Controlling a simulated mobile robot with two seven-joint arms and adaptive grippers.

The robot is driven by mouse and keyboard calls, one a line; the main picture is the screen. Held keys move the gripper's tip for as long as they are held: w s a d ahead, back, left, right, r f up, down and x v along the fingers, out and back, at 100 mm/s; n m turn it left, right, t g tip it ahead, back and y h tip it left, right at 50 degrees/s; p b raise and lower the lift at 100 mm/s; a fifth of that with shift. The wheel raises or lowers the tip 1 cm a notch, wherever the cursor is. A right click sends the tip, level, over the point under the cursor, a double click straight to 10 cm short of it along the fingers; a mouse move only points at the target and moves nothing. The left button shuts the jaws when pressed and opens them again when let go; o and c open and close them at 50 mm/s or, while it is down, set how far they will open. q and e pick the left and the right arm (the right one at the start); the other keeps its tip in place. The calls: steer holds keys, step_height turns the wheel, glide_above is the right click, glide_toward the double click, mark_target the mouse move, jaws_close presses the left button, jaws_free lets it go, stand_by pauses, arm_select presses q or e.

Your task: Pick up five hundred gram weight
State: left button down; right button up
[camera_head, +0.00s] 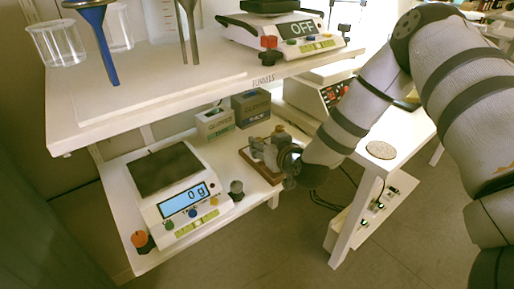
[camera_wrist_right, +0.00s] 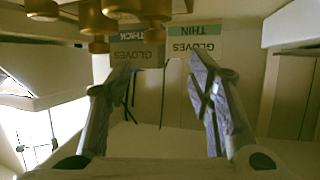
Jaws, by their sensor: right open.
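Several brass weights (camera_wrist_right: 95,18) show at the top left of the right wrist view, which is upside down. In the head view a bit of brass (camera_head: 280,129) shows behind my right gripper (camera_head: 262,150). No mass marking is readable, so I cannot tell which is the five hundred gram weight. A wooden base (camera_head: 262,169) lies under the gripper on the lower shelf. In the wrist view my right gripper (camera_wrist_right: 163,72) has its fingers apart with nothing between them; the weights are apart from them to one side. My left gripper is not in view.
Glove boxes (camera_head: 214,122) stand behind the gripper. A scale (camera_head: 178,185) reading 0 g and a small grey cylinder (camera_head: 236,188) are to the left. The upper shelf (camera_head: 150,110) overhangs; another table (camera_head: 405,135) is to the right.

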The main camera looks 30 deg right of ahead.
mark_target(259, 139)
steer(key=x, duration=0.2)
steer(key=b+x, duration=0.1)
steer(key=x, duration=0.2)
steer(key=f+x, duration=0.1)
steer(key=x, duration=0.2)
steer(key=shift+s+d+f+b, duration=0.1)
steer(key=shift+d+f+b, duration=0.15)
steer(key=shift+d+b, duration=0.15)
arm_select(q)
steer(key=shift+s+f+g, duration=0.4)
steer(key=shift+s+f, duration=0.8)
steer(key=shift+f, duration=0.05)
arm_select(e)
steer(key=shift+r, duration=0.2)
steer(key=shift+c, duration=0.6)
jaws_close()
